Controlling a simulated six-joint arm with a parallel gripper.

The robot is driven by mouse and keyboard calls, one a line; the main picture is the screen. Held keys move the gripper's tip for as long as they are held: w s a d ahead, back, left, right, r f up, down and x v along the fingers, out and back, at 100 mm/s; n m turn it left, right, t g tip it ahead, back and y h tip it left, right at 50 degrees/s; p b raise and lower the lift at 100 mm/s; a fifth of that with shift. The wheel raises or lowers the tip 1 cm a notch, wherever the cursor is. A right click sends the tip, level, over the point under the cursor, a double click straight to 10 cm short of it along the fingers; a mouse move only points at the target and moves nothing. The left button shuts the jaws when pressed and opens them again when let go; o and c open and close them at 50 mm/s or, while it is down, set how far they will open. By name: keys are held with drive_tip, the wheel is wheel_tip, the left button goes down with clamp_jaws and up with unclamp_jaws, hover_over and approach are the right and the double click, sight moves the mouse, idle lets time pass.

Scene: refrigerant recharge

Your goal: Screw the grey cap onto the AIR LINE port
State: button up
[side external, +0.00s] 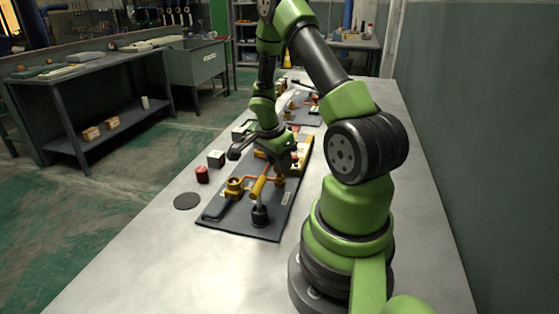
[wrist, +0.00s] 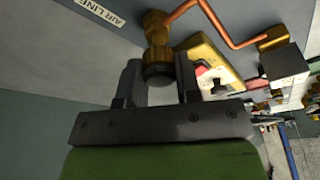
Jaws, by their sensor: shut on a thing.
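In the wrist view my gripper (wrist: 159,66) has its two dark fingers on either side of a short dark grey cap (wrist: 158,77) and is shut on it. The cap sits at the end of a brass port (wrist: 156,33), in line with it; whether the threads are engaged cannot be told. A white label reading AIR LINE (wrist: 104,12) lies beside this port. In the side view my wrist is over the far part of the dark board (side external: 235,226), and the fingers and cap are hard to make out.
A copper pipe (wrist: 218,25) runs from the brass port. On the board's near part are a brass fitting (side external: 235,185) and a black knob (side external: 260,214). A red cap (side external: 202,175), a small block (side external: 216,159) and a dark disc (side external: 187,201) lie left of it. The near bench is clear.

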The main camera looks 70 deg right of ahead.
drive_tip(key=shift+f, duration=0.95)
drive_tip(key=shift+m+g, duration=0.4)
drive_tip(key=shift+m, duration=1.3)
